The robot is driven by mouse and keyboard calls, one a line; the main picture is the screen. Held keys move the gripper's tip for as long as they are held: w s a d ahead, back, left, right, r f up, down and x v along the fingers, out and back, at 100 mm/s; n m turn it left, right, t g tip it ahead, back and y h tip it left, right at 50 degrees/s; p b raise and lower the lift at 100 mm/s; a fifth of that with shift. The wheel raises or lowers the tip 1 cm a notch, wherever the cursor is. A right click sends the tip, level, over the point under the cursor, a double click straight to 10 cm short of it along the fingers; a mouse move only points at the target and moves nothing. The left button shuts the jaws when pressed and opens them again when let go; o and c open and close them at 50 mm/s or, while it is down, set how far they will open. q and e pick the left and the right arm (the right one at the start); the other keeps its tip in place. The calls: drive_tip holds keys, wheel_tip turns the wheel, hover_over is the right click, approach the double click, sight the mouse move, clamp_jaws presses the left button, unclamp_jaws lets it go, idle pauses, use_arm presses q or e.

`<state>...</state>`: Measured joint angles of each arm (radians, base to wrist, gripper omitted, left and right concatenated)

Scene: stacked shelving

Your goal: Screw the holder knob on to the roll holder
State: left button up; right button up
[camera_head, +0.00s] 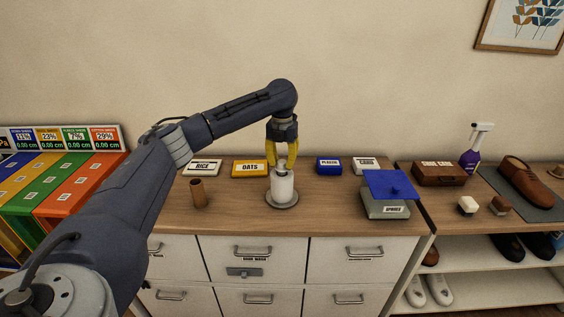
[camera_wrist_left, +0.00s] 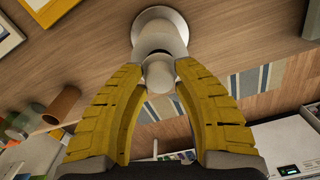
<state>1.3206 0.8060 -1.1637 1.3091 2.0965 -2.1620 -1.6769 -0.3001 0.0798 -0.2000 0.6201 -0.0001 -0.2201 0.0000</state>
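The roll holder stands upright on the wooden counter, with a round grey base (camera_head: 283,203) and a white roll (camera_head: 282,187) around its post. In the left wrist view the white roll (camera_wrist_left: 158,38) and pale base (camera_wrist_left: 166,14) lie straight beyond the fingers. My left gripper (camera_head: 281,163) has yellow fingers pointing down over the top of the holder. In the left wrist view its fingertips (camera_wrist_left: 159,70) close on the small pale holder knob (camera_wrist_left: 158,77). The knob lines up with the roll's top; I cannot tell whether it is threaded on. My right gripper is not in view.
A brown cardboard tube (camera_head: 198,193) stands left of the holder. An OATS box (camera_head: 250,169) and a RICE box (camera_head: 203,167) lie behind. A scale with a blue tray (camera_head: 390,184) stands right. Drawers (camera_head: 252,247) are below; shoe shelves (camera_head: 480,280) are at right.

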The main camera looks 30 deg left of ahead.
use_arm(q)
drive_tip(key=n, duration=0.5)
drive_tip(key=shift+n, duration=0.3)
drive_tip(key=n, duration=0.5)
drive_tip(key=shift+n, duration=0.4)
drive_tip(key=n, duration=0.7)
drive_tip(key=shift+c, duration=0.4)
clamp_jaws()
